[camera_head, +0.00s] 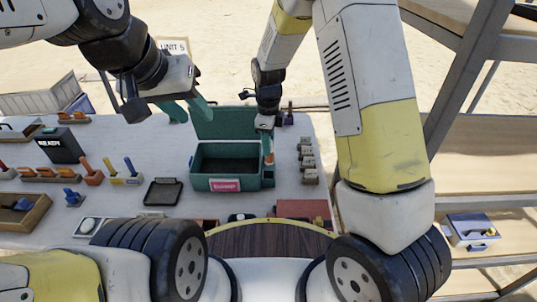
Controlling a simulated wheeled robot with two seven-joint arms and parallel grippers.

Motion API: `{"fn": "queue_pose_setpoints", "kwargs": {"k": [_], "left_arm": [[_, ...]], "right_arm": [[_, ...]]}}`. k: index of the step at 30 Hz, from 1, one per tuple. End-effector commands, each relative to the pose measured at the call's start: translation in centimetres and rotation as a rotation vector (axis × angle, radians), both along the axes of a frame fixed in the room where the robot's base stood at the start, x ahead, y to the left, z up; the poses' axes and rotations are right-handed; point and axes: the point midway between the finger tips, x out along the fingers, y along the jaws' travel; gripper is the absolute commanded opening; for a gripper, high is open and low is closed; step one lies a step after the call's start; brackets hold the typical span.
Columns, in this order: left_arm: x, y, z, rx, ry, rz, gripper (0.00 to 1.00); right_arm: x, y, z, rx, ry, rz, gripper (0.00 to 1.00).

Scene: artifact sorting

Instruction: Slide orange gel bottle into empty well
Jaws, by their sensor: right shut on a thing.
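My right gripper (267,142) points down at the right edge of an open green case (228,181) with a pink label. It is shut on a small orange thing (269,158), which looks like the orange gel bottle. The bottle is partly hidden by the fingers, and I cannot tell whether it touches the case. The case's dark interior looks empty. My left gripper (188,110) is open and empty, with green fingers apart, above the table left of the case's raised lid. I cannot tell which opening is the empty well.
Several small holders (309,161) line up right of the case. A dark tray (163,191) lies left of it. Stands with orange and blue pieces (125,172) and a dark "READY" box (58,146) fill the left. A red box (304,211) is near the front edge.

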Motion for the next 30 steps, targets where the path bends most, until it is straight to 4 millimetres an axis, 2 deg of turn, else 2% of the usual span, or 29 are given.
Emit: {"fn": "queue_pose_setpoints", "kwargs": {"k": [6,14,20,30], "left_arm": [[0.0,0.0,0.0,0.0,-0.001,0.0,0.36],[0.0,0.0,0.0,0.0,0.0,0.0,0.36],[0.0,0.0,0.0,0.0,0.0,0.0,0.36],[0.0,0.0,0.0,0.0,0.0,0.0,0.36]], "right_arm": [[-0.1,-0.1,-4.2,-0.002,0.006,-0.001,0.0],[-0.1,-0.1,-6.5,-0.001,0.003,0.0,0.0],[-0.1,-0.1,-9.3,-0.002,0.005,-0.001,0.0],[0.0,0.0,-9.7,-0.001,0.001,0.0,0.0]]}}
